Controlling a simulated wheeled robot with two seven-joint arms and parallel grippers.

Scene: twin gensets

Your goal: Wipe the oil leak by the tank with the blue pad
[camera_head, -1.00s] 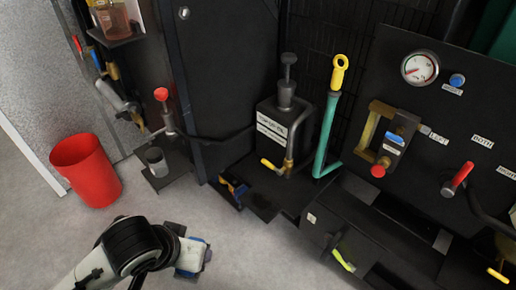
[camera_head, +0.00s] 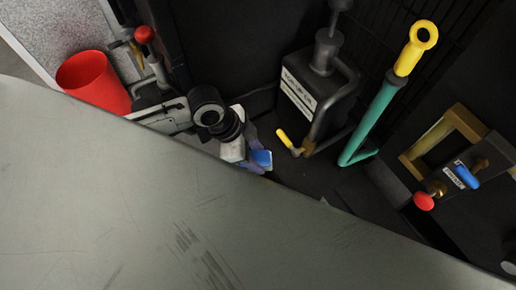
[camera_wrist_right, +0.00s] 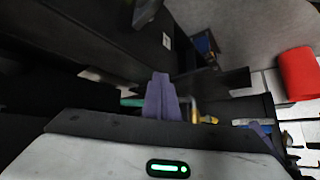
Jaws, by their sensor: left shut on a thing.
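The tank (camera_head: 306,88) is a black box with a white label, a black pump on top and a yellow-handled tap (camera_head: 286,140) low at its side. My left gripper (camera_head: 253,157), with purple fingers, is shut on the blue pad (camera_head: 263,158) just left of the tap. Whether the pad touches the surface below is not clear. The dark area below the tap shows no distinct oil patch. In the right wrist view, my right gripper (camera_wrist_right: 160,97) has its purple fingers together at the centre, with nothing seen between them.
A red bin (camera_head: 92,82) stands at the upper left. A red-knobbed lever (camera_head: 145,36) is near it. A teal lever with a yellow ring handle (camera_head: 378,110) stands right of the tank. A close grey surface hides the lower left.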

